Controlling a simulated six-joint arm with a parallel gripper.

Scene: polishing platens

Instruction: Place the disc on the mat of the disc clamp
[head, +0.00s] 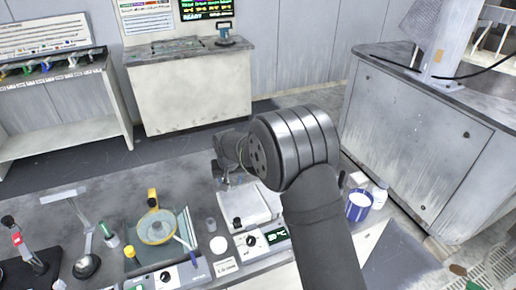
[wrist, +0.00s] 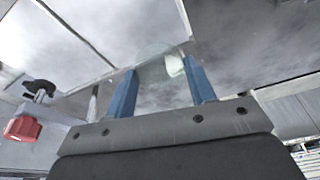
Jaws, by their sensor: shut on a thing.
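My gripper (wrist: 163,68) shows in the wrist view with its two blue fingers apart, shut on a pale, see-through disc (wrist: 153,50) between the fingertips. In the head view my wrist hangs over the middle of the bench, and I cannot make out the disc there. At the far left of the bench, a dark stand with a red part (head: 18,239) and a black base may be the disc clamp, but I cannot tell for sure. My gripper is well to the right of it. I cannot make out a mat with certainty.
A polishing platen with a yellowish round top (head: 157,227) stands left of my wrist. Near my arm are a white device (head: 250,207), a white round item (head: 218,245) and a blue-white tub (head: 359,205). A red knob (wrist: 22,128) shows in the wrist view.

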